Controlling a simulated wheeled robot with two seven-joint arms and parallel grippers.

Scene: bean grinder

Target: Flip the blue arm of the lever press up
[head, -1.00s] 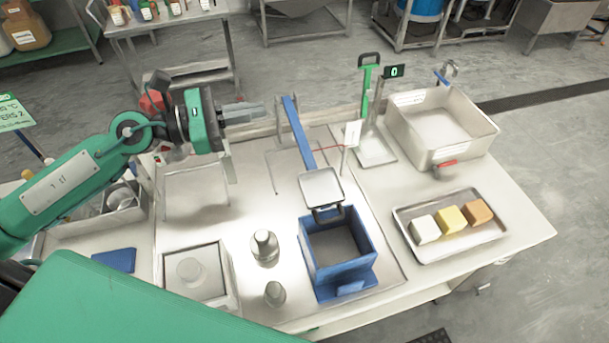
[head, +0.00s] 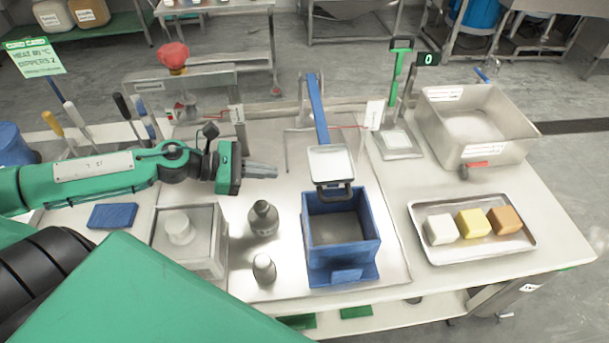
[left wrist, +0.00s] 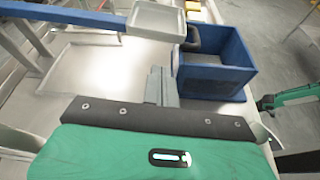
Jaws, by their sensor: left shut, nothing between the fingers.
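The lever press has a blue arm (head: 319,108) with a pale square plate (head: 331,164) and a dark handle (head: 335,190) at its near end. The arm lies down, with the plate over the back edge of the blue open box (head: 341,242). The left wrist view shows the blue arm (left wrist: 65,14), the plate (left wrist: 158,19) and the blue box (left wrist: 215,65). My left gripper (head: 275,172) is shut and empty, left of the plate and apart from it. In the left wrist view its fingers (left wrist: 161,82) point toward the gap beside the box. My right gripper is not in view.
Two grey weights (head: 263,219) stand left of the box. A tray (head: 470,256) with several coloured blocks lies at right, in front of a large metal bin (head: 474,126). A red emergency button (head: 173,56) stands behind my left arm. A blue pad (head: 112,216) lies at left.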

